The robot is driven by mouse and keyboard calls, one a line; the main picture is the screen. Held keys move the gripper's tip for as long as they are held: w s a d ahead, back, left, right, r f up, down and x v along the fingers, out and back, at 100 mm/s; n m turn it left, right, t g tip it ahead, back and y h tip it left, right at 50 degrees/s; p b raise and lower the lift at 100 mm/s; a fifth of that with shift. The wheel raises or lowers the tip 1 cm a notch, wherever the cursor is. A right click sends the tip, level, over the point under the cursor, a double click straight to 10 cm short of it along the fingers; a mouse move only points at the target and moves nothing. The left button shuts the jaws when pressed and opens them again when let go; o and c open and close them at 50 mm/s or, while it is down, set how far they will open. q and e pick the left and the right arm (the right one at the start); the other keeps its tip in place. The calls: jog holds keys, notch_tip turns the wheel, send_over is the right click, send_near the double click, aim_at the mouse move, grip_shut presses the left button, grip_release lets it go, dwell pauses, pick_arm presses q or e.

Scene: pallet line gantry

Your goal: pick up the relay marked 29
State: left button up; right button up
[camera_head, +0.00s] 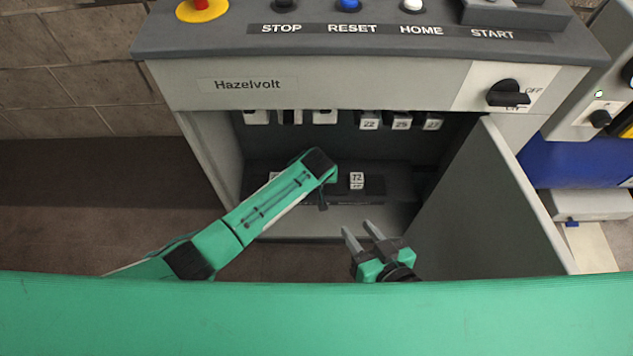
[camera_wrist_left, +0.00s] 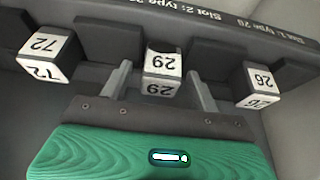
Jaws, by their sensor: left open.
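The relay marked 29 (camera_wrist_left: 162,66) is a small white-faced block on a dark rail, in the middle of the left wrist view, where its number appears upside down. My left gripper (camera_wrist_left: 160,90) is open. Its two fingers stand on either side of the relay, with visible gaps between them and it. In the head view my left arm reaches into the cabinet and hides this relay; only part of the left gripper (camera_head: 323,197) shows. My right gripper (camera_head: 362,230) is open and empty, low in front of the cabinet.
Relays marked 72 (camera_wrist_left: 48,55) and 26 (camera_wrist_left: 260,84) flank it. Relay 72 (camera_head: 357,180) also shows in the head view's lower row. More relays (camera_head: 369,121) hang under the Hazelvolt panel (camera_head: 350,88). The cabinet door (camera_head: 490,210) stands open at right.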

pick_arm(q)
jog(key=c, duration=1.1)
jog(key=shift+r, duration=0.1)
